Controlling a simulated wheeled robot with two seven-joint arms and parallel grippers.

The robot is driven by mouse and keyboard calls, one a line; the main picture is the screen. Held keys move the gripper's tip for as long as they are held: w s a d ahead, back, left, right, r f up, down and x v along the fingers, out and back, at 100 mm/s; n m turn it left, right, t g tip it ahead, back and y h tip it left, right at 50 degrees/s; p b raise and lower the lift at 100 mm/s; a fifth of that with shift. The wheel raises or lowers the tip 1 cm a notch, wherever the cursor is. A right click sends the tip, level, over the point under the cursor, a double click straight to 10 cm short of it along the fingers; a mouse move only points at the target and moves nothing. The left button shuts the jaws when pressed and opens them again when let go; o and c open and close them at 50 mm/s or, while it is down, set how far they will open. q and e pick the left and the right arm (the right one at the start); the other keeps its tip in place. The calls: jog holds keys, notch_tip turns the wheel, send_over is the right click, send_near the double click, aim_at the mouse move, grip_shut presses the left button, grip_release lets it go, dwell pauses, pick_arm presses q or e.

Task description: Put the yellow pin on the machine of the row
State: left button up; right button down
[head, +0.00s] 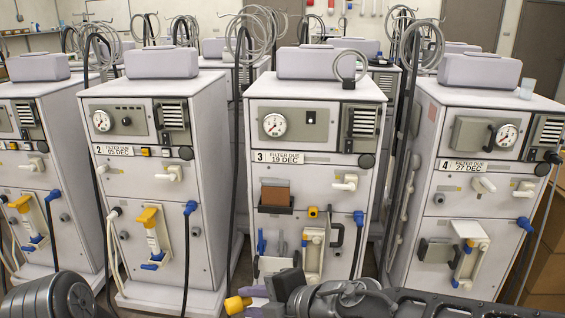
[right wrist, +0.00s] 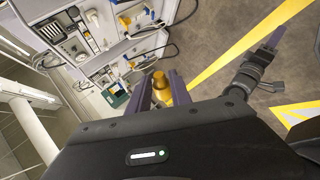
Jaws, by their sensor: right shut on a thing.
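A yellow pin (head: 237,304) is held between the fingertips of my right gripper (head: 262,294), low in front of the machines. In the right wrist view the pin (right wrist: 161,82) sits between the two fingers of the right gripper (right wrist: 162,94). The machines stand in a row: machine 2 (head: 135,185) reads 05 DEC, machine 3 (head: 345,206) reads 19 DEC, machine 4 (head: 455,205) reads 27 DEC. The pin is below machine 3's front in the picture, to its left. A dark jointed part at the right of the wrist view may be my left arm; its jaws are unclear.
Another machine (head: 40,175) is cut off at the left edge. Hoses hang between the machines. Cardboard boxes (head: 548,245) stand at the right.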

pick_arm(q)
jog(key=shift+s+a+f, duration=0.1)
jog(key=shift+s+f, duration=0.1)
jog(key=shift+f, duration=0.1)
pick_arm(e)
jog(key=shift+f, duration=0.15)
pick_arm(q)
jog(key=s+d+r+m+h+p, duration=0.1)
jog(key=s+d, duration=0.6)
jog(key=d, duration=0.2)
jog(key=shift+g+h, duration=0.3)
pick_arm(e)
jog(key=w+d+f+m+t+h, duration=0.1)
jog(key=w+d+m+h, duration=0.2)
jog(key=d, duration=0.5)
jog(key=w+d+f+m+t+h, duration=0.1)
jog(key=w+d+f+m+h, duration=0.1)
jog(key=d, duration=0.6)
jog(key=w+d+f+m+t+h, duration=0.1)
jog(key=w+d+m+t+h, duration=0.1)
jog(key=d, duration=0.7)
jog(key=w+m+h, duration=0.1)
jog(key=w+m, duration=0.1)
jog(key=m, duration=0.1)
jog(key=shift+w+f+h, duration=0.3)
jog(key=shift+w+h, duration=0.05)
jog(key=shift+h, duration=0.05)
pick_arm(q)
jog(key=shift+r, duration=0.1)
